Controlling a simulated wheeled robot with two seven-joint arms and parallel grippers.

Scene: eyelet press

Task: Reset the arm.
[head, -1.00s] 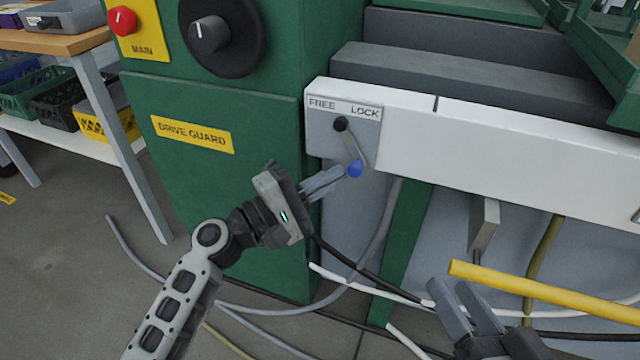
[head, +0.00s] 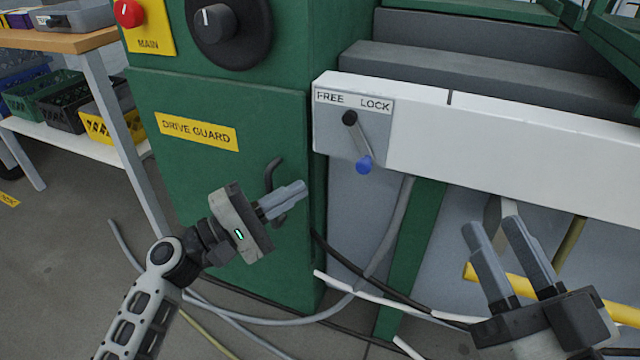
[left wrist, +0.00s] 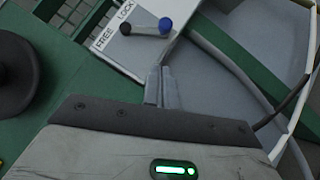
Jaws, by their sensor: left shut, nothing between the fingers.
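The small lever on the white panel has a black pivot (head: 349,118) and a blue knob (head: 364,165). It hangs down, tilted slightly right, below the FREE / LOCK label (head: 352,102). The knob also shows in the left wrist view (left wrist: 165,25). My left gripper (head: 302,188) is shut and empty, left of and below the knob and clear of it, before the green drive guard. Its closed fingertips show in the left wrist view (left wrist: 160,70). My right gripper (head: 490,222) is at the lower right with its fingers apart and nothing between them.
The green drive guard (head: 200,180) has a dark hooked handle (head: 271,172) close behind my left fingers. A yellow bar (head: 625,311) passes behind my right gripper. Cables (head: 345,300) hang and lie low. A workbench with bins (head: 100,120) stands at left.

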